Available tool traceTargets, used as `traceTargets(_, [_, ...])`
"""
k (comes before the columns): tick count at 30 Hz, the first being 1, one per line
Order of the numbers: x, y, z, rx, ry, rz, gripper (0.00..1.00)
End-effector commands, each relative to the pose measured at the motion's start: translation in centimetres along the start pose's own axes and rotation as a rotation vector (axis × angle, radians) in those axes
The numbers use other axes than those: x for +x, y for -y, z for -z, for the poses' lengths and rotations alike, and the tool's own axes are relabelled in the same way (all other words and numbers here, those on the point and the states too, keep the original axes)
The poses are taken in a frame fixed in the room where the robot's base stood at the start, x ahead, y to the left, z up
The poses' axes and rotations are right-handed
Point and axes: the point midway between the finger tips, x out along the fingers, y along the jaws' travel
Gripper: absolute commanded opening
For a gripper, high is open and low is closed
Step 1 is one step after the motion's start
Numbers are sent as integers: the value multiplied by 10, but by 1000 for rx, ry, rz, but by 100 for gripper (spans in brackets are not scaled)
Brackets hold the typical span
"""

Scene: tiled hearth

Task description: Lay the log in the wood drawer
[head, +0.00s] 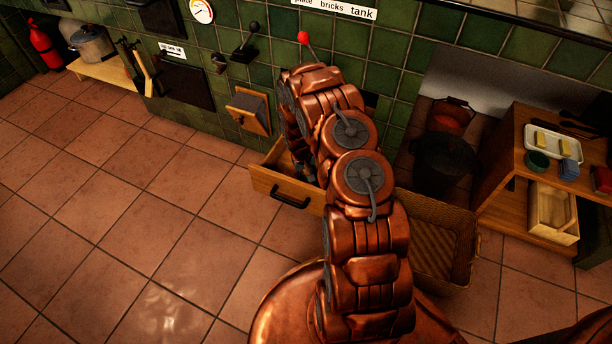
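The wood drawer (262,181) is pulled out from the green tiled wall, with a dark handle on its front. My copper arm reaches over its right side and hides much of its inside. My gripper (303,170) points down at the drawer, mostly hidden behind my arm links. I cannot see its fingertips clearly, nor whether it holds anything. No log can be made out; one could be hidden behind my arm.
A wicker basket (436,238) stands on the floor right of my arm, its visible inside empty. A wooden shelf unit (503,150) with a tray and dark buckets (443,160) stand at the right. A small wooden flap box (248,110) sticks out above the drawer. The left floor is clear.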

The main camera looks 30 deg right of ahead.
Motion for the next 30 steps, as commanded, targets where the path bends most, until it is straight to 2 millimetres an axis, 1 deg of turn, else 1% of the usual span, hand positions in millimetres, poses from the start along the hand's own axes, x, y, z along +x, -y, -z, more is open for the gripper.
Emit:
traceTargets(4, [-1, 0, 1, 0, -1, 0, 0])
traceTargets(8, [2, 0, 1, 0, -1, 0, 0])
traceTargets(9, [2, 0, 0, 0, -1, 0, 35])
traceTargets(12, [1, 0, 1, 0, -1, 0, 44])
traceTargets(23, [-2, 0, 1, -1, -1, 0, 44])
traceTargets(26, [-7, 0, 1, -1, -2, -1, 44])
traceTargets(30, [-23, 0, 2, -2, -5, -2, 44])
